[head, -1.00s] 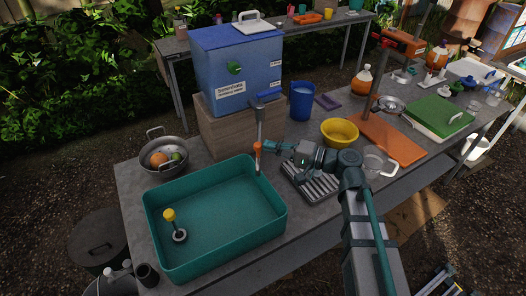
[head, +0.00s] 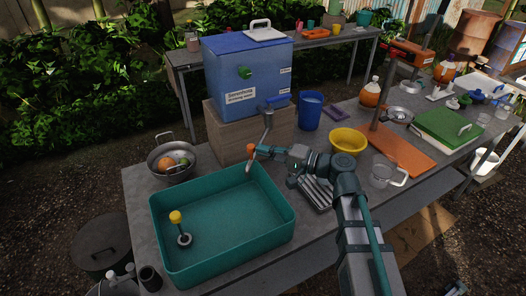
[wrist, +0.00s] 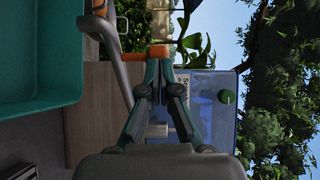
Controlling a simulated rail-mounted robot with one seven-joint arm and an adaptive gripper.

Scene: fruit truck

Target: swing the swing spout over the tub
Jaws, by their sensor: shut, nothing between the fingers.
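The swing spout (head: 264,133) is a grey bent pipe below the blue tap on the blue water container (head: 232,82). Its orange part and pale outlet end appear at the back right corner of the teal tub (head: 270,244); whether the outlet is fully inside the rim is hard to tell. My gripper (head: 260,151) is shut and empty, just right of the orange part. In the wrist view the shut fingertips (wrist: 158,62) lie against or very near the orange part (wrist: 135,56), with the pipe (wrist: 114,70) left of them. Contact cannot be told for certain.
A yellow-topped plunger-like object (head: 179,228) stands in the tub. A metal pan with fruit (head: 171,148) sits behind it. A blue cup (head: 310,112), yellow bowl (head: 347,141) and clear jug (head: 382,177) stand to the right. My arm passes above a slatted dark tray (head: 318,194).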

